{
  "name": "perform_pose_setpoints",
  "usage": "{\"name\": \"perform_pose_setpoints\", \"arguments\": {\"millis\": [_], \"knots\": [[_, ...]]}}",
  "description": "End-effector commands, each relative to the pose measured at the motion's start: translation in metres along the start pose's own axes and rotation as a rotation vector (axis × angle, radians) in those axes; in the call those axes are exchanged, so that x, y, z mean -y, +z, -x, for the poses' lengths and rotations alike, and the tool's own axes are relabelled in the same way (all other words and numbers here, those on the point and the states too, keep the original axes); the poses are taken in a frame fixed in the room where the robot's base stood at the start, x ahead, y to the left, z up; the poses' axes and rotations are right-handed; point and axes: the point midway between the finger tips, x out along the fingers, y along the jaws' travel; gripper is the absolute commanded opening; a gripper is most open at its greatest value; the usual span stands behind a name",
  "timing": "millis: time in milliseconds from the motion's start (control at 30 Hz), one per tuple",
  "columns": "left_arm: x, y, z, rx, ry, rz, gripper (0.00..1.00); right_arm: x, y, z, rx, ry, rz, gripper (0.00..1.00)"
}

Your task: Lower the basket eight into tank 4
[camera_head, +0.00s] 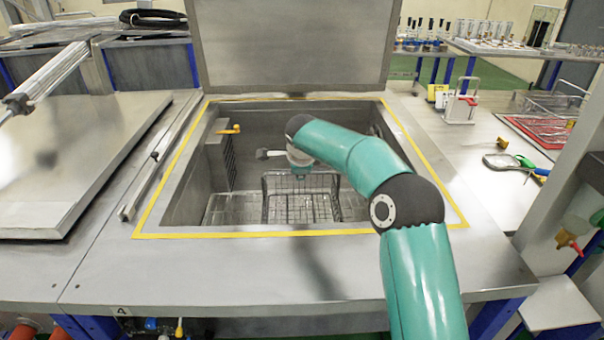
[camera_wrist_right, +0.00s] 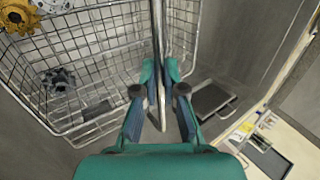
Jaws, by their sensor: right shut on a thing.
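Tank 4 (camera_head: 190,192) is the open grey tank with a yellow border, in the middle of the head view; a label "4" (camera_head: 121,311) is on the bench front. The wire basket (camera_head: 268,205) is within the tank opening, near its floor; whether it touches the floor I cannot tell. My right gripper (camera_head: 301,176) reaches down into the tank above the basket. In the right wrist view my right gripper (camera_wrist_right: 158,75) is shut on the upright handle of the basket (camera_wrist_right: 105,40). A yellow gear-like part (camera_wrist_right: 25,14) and a dark metal part (camera_wrist_right: 58,80) lie in the basket.
The tank's raised lid (camera_head: 295,45) stands upright behind the opening. A closed lid (camera_head: 75,160) lies to the left. An orange-handled valve (camera_head: 229,130) sticks out from the left tank wall. A red tray (camera_head: 545,130) and tools lie on the bench at right.

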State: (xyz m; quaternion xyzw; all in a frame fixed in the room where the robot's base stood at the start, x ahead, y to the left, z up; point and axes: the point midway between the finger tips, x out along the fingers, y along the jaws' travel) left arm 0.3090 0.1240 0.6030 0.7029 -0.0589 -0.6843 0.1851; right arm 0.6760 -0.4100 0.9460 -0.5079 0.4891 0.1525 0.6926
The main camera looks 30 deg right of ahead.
Motion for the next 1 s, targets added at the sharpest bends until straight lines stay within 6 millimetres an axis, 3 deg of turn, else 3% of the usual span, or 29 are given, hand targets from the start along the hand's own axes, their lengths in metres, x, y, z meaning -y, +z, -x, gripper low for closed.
{"name": "perform_pose_setpoints", "arguments": {"millis": [33, 933, 967, 1000], "knots": [[0.0009, 0.0, -0.0026, 0.0, 0.0, 0.0, 0.4, -0.0107, 0.0002, -0.0089, -0.005, 0.027, 0.001, 0.0], [0.003, -0.0001, -0.0082, 0.0, 0.0, 0.0, 0.4, -0.014, -0.0013, -0.0142, -0.006, 0.028, -0.003, 0.0], [0.003, -0.0001, -0.0082, 0.0, 0.0, 0.0, 0.4, -0.014, -0.0013, -0.0143, -0.006, 0.029, -0.003, 0.14], [0.003, -0.0001, -0.0082, 0.0, 0.0, 0.0, 0.4, -0.0141, -0.0012, -0.0143, -0.006, 0.029, -0.003, 0.21]]}}
